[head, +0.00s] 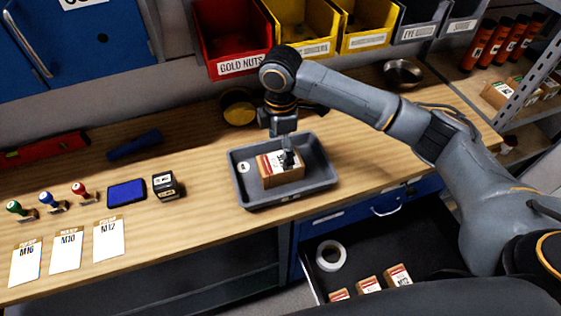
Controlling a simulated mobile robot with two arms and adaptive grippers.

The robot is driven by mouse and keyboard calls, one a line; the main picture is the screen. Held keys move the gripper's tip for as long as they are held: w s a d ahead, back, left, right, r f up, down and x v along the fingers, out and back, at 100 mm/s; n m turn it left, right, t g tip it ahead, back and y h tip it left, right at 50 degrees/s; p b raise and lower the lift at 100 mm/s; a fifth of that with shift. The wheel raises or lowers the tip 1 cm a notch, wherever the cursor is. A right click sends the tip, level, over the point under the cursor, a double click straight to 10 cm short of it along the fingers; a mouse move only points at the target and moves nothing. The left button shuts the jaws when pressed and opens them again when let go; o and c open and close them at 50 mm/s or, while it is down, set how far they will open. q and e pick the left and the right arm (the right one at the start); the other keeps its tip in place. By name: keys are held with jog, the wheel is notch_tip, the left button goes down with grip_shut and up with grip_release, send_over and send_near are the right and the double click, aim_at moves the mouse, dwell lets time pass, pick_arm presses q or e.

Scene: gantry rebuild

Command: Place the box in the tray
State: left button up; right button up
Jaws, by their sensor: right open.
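A brown cardboard box (283,181) with a red and white label sits inside the grey tray (243,199) on the wooden workbench. My right gripper (289,160) points down over the tray, its fingers at the top of the box. It is open, and I cannot tell whether the fingers touch the box. The far side of the box is partly hidden by the gripper. My left gripper is not in view.
Stamps (80,190), a blue ink pad (127,193) and white cards (66,250) lie left of the tray. A bowl with yellow contents (239,114) stands behind it. An open drawer (425,262) below holds tape (331,256) and small boxes (368,286).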

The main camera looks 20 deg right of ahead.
aim_at(280, 161)
notch_tip(280, 161, up, 5)
jog(key=shift+r+b, duration=0.2)
jog(key=shift+b, duration=0.2)
jog(key=shift+a, duration=0.1)
